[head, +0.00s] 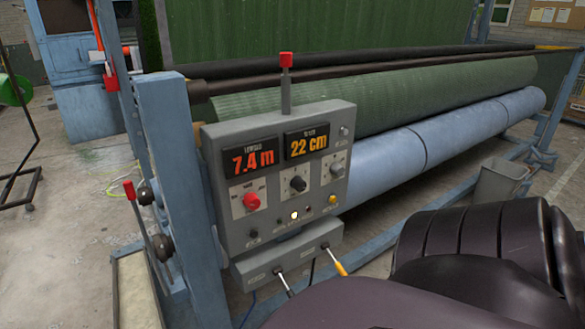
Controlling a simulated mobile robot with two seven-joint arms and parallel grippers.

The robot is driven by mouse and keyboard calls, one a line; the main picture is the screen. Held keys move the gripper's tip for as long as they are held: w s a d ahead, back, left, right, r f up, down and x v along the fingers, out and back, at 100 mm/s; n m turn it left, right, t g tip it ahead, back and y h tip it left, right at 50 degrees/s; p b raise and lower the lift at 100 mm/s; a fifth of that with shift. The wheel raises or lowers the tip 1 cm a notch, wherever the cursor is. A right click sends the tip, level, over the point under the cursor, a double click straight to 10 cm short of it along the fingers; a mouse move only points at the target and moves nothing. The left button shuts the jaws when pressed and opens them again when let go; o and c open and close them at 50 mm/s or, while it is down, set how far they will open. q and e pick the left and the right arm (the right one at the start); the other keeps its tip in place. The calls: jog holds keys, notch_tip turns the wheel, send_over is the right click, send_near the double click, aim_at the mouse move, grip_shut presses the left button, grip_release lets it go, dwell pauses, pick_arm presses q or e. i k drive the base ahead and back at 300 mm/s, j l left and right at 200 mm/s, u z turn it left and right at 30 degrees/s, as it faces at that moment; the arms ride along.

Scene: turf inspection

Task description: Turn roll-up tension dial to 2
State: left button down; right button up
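A grey control box (228,222) is mounted on the blue frame at the centre of the head view. Its face carries a red knob (251,202), a black dial (297,184) on a pale plate, and a grey dial (338,170) on another pale plate. The labels are too small to read, so I cannot tell which one is the tension dial or what number it points to. Two displays above read 7.4 m (249,160) and 22 cm (307,144). Neither gripper shows. A dark link of my arm fills the lower right.
A red-topped lever (286,75) rises above the box. Another red-tipped lever (134,200) stands to its left. A lower box (262,266) has two switches, one with a yellow handle (335,262). Behind are a green turf roll (400,95), a blue roller (385,165) and a grey bin (500,185).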

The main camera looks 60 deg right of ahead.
aim_at(297, 183)
jog(key=z, duration=1.9)
